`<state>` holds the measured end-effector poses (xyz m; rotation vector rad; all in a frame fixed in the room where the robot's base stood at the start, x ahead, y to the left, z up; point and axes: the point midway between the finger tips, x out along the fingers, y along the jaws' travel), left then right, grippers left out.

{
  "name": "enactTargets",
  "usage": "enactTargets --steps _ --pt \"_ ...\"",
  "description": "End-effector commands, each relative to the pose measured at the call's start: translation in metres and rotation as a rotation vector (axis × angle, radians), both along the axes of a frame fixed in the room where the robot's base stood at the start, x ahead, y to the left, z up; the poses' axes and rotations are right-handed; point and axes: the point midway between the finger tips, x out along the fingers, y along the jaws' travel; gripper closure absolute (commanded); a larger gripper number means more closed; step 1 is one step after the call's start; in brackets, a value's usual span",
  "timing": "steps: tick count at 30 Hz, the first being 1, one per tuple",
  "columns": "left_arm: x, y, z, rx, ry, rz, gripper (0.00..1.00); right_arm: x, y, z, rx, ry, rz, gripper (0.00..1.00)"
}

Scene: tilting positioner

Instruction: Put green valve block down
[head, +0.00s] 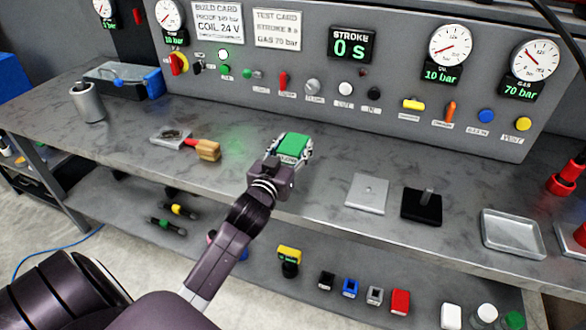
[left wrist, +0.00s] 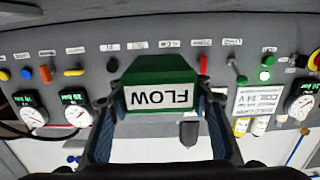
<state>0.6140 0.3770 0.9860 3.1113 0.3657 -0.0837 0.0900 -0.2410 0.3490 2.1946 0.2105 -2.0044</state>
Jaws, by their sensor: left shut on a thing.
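The green valve block (head: 293,146) is held in my left gripper (head: 290,152), over the bench near its front edge in the head view. In the left wrist view the green valve block (left wrist: 163,90) sits between the two fingers of my left gripper (left wrist: 160,110), with a white FLOW label facing the camera and upside down. The gripper is shut on it. I cannot tell how far above the bench top (head: 330,165) the block is. My right gripper does not show.
Right of the block are a light flat plate (head: 368,194), a black block with a post (head: 422,205) and a metal tray (head: 511,233). A wooden-handled brush (head: 207,150) lies to the left. The control panel (head: 310,90) rises behind. Several coloured blocks sit on the lower shelf.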

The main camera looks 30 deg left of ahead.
Motion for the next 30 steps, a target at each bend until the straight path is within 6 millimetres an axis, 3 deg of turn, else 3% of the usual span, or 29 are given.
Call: enactTargets --steps 18,30 --pt "0.001 0.0 -0.068 0.002 -0.008 -0.001 1.0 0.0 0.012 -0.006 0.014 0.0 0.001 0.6" --pt "0.001 0.0 -0.073 0.003 -0.01 -0.001 1.0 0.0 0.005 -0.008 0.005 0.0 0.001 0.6"
